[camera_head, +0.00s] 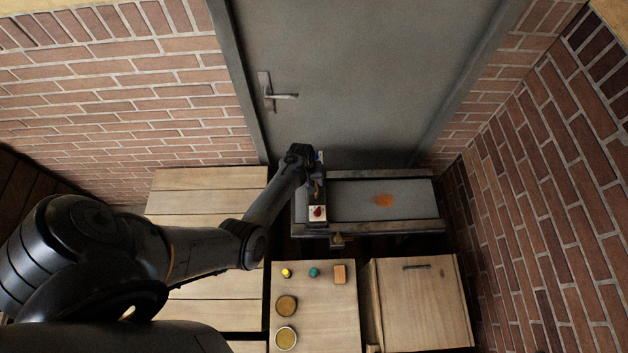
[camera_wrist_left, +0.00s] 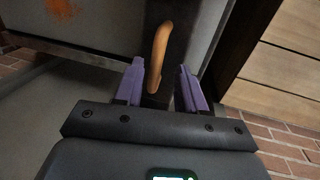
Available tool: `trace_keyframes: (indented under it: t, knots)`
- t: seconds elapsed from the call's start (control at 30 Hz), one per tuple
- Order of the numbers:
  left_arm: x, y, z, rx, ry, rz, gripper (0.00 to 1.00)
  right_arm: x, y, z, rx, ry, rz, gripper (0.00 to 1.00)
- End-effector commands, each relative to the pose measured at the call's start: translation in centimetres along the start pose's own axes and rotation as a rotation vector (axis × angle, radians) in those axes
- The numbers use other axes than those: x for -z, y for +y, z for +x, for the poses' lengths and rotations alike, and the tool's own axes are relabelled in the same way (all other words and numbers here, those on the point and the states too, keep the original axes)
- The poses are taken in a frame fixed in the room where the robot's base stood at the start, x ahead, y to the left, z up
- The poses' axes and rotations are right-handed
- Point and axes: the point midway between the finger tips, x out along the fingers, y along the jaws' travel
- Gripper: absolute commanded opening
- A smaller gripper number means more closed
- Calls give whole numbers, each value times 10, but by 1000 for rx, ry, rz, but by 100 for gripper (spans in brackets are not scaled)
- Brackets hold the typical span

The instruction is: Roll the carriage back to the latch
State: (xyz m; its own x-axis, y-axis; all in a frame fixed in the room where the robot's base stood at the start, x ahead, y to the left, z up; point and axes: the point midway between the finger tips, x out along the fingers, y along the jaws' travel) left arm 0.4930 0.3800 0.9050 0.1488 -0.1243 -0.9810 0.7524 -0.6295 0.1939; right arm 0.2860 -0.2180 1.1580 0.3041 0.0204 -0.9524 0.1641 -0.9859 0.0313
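The hand press bed (camera_head: 350,200) is a long grey slab with an orange-red patch (camera_head: 383,200), standing before the door. The dark carriage (camera_head: 313,198) sits across its left end, with a white plate (camera_head: 317,213) bearing a red mark at its front. My left gripper (camera_head: 318,182) is over the carriage, partly hidden by its own arm. In the left wrist view its purple fingers (camera_wrist_left: 159,82) are apart, with a curved wooden handle (camera_wrist_left: 161,45) between and just beyond their tips. Contact cannot be told. I cannot make out the latch for certain. My right gripper is not in view.
A brass-coloured part (camera_head: 338,240) hangs at the press's front edge. A small table (camera_head: 320,320) holds yellow and teal knobs, an orange block and two round tins. A wooden cabinet (camera_head: 420,305) stands right of it. Brick walls close in the corner; a slatted bench (camera_head: 205,185) lies left.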

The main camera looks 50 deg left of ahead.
Motion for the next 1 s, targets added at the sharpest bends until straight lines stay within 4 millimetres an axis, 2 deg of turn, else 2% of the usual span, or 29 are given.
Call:
trace_keyframes:
  t: [0.2,0.37,0.8,1.0]
  knots:
    - [0,1,-1,-1,0,0,40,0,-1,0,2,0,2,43]
    - [0,1,-10,-1,1,0,40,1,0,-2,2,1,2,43]
    - [0,0,-76,-1,2,0,40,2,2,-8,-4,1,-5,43]
    - [0,0,-99,-1,2,0,40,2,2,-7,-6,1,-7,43]
